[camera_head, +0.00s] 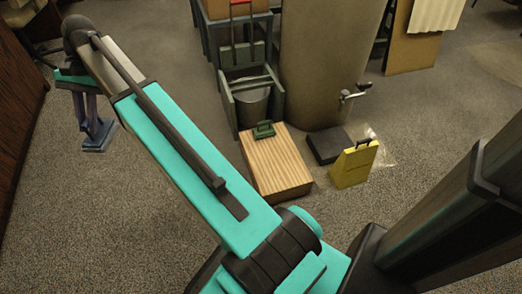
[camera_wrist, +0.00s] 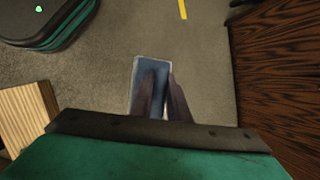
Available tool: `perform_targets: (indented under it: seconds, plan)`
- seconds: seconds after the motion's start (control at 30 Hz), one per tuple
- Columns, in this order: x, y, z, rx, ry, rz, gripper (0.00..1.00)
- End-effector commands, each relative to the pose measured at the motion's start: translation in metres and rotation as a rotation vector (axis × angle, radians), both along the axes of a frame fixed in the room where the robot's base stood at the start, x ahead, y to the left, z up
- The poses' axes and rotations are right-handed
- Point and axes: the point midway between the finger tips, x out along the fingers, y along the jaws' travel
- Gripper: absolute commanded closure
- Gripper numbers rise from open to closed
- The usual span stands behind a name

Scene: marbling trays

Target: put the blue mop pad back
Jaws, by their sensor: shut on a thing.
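My gripper (camera_head: 93,122) hangs at the end of my arm on the left of the head view, above open carpet. It is shut on the blue mop pad (camera_head: 97,146), which sits at the fingertips. In the wrist view my gripper's two dark fingers (camera_wrist: 163,82) lie across the pad, and the flat blue pad with a pale edge (camera_wrist: 150,63) shows around and beyond them. The fingers hide part of its surface.
A grey-green bucket cart (camera_head: 230,103) stands behind the box. A large tank (camera_head: 325,65) with a tap, a dark block (camera_head: 324,149) and a yellow floor sign (camera_head: 354,166) are right of it. A dark wooden panel (camera_wrist: 276,70) is close at right. Carpet between is free.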

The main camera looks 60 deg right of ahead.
Motion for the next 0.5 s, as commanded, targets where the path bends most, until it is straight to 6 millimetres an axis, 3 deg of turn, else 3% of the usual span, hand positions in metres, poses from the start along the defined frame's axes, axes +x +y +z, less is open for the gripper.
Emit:
perform_targets:
  seconds: [0.27,0.5]
  plan:
    - [0.0,0.007,-0.001,0.0,0.0,0.009,0.94]
    - [0.004,-0.018,-0.015,0.002,0.001,-0.031,0.94]
